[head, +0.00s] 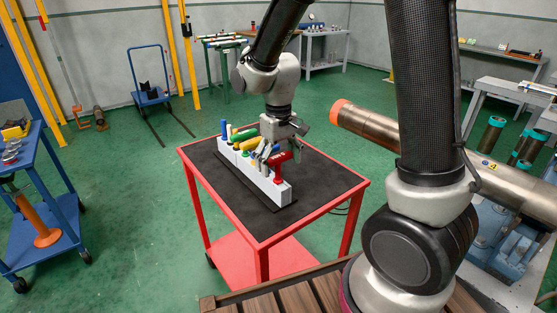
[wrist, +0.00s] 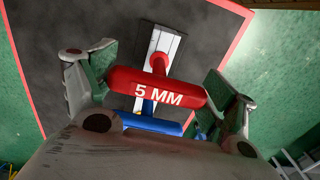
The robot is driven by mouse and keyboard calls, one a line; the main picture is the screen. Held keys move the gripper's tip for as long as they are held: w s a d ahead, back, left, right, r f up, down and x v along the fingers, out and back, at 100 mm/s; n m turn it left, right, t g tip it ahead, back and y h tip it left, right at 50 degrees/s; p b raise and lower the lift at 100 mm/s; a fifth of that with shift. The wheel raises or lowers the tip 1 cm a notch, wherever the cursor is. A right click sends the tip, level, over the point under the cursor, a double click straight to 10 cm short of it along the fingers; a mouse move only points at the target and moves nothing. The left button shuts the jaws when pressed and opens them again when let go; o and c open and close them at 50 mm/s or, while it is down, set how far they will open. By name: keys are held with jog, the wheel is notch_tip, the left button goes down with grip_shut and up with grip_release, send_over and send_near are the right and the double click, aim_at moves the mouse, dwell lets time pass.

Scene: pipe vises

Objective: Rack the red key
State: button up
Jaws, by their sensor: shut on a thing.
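The red key (head: 279,160) is a T-handle marked "5 MM". It is upright over the near right end of the white rack (head: 284,195), and its red stem meets or nearly meets the rack top; I cannot tell how deep it sits. In the wrist view the red handle (wrist: 158,90) lies crosswise between the two fingers, with the stem pointing at the white rack (wrist: 172,44). My gripper (wrist: 160,78) is shut on the red handle. In the head view my gripper (head: 283,145) is at the handle, partly hiding the neighbouring keys.
Other handles stand in the rack, among them a yellow one (head: 250,144), a green one (head: 243,134) and a blue one (wrist: 154,123) beside the red key. The rack stands on a black mat (head: 325,180) on a red cart. An orange-ended pipe (head: 370,125) is to the right.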

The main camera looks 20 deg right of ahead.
jog(key=shift+f, duration=0.2)
dwell(0.6)
jog(key=o, duration=0.9)
jog(key=shift+o, duration=0.2)
jog(key=shift+r, duration=0.1)
notch_tip(320, 180, up, 12)
